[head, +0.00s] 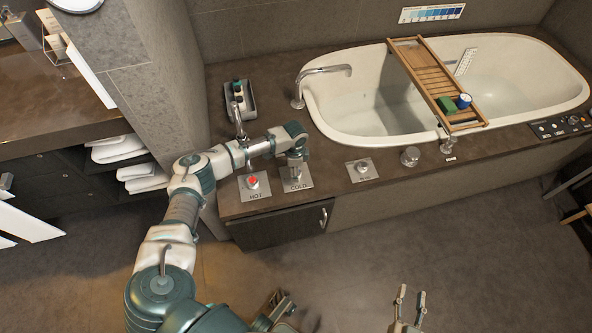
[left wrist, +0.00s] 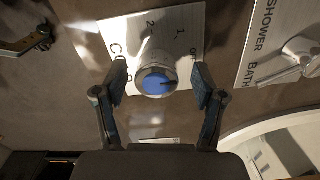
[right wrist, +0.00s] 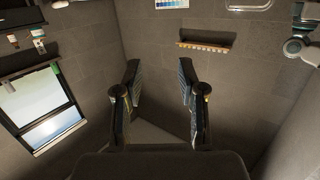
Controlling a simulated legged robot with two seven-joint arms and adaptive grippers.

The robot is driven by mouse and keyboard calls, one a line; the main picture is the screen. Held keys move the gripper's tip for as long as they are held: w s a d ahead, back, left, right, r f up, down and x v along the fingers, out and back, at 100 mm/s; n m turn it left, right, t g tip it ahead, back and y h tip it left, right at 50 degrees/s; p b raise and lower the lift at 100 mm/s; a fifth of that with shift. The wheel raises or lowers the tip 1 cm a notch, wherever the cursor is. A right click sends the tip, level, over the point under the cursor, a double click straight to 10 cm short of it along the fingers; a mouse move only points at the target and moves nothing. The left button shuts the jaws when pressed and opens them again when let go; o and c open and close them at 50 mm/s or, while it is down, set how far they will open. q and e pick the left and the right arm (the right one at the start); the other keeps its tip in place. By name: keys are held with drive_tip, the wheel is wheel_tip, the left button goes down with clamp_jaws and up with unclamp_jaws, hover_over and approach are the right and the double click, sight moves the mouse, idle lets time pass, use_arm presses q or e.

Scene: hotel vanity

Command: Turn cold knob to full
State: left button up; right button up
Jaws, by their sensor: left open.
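The cold knob (left wrist: 157,82) is a round metal knob with a blue cap, on a white plate marked COLD (head: 301,178) with numbers along its edge.
The red-capped hot knob (head: 252,182) is just left of the cold plate. A third plate with a knob (head: 361,167) lies to the right. A faucet (head: 239,118) rises behind my left arm. The bathtub (head: 345,125) with a wooden tray (head: 425,70) stands behind.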

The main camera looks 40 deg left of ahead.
use_arm(q)
drive_tip(key=shift+d+f, duration=0.2)
drive_tip(key=shift+d, duration=0.5)
drive_tip(key=shift+a+f, duration=0.1)
drive_tip(key=shift+a, duration=0.25)
drive_tip(key=shift+a+f, duration=0.15)
drive_tip(key=shift+a, duration=0.35)
drive_tip(key=c, duration=1.1)
drive_tip(key=shift+w+d+r, duration=0.1)
drive_tip(key=shift+d+r, duration=0.15)
drive_tip(key=shift+d, duration=0.3)
drive_tip(key=shift+c, duration=0.2)
drive_tip(key=shift+a, duration=0.25)
